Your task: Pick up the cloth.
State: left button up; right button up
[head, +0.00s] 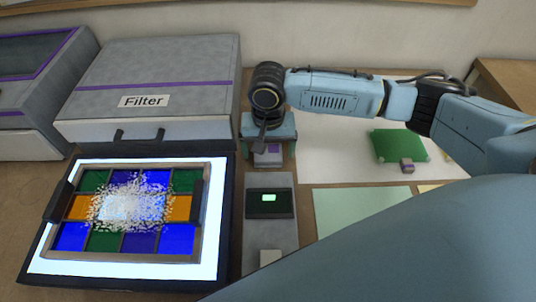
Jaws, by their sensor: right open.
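My right gripper (268,153) points down in the middle of the head view, its fingers apart. A small grey block with a purple patch (268,159) shows between and below the fingers; I cannot tell if they touch it. I cannot tell for certain which thing is the cloth. A flat pale green sheet (350,212) lies at the lower right, partly hidden by my arm. My left gripper is not in view.
A lit panel (120,268) holds a framed coloured glass pane (90,242) covered with white grains at its centre. A grey box labelled Filter (180,75) stands behind it. A grey device with a small green screen (268,198) lies right of the panel.

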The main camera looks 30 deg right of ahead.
aim_at(268, 152)
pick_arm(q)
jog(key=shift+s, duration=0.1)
pick_arm(e)
jog(key=shift+c, duration=0.4)
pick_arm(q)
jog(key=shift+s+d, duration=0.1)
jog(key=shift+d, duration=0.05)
pick_arm(e)
jog(key=c, duration=1)
jog(key=shift+r, duration=0.15)
notch_tip(268, 152, up, 10)
jog(key=p, duration=0.2)
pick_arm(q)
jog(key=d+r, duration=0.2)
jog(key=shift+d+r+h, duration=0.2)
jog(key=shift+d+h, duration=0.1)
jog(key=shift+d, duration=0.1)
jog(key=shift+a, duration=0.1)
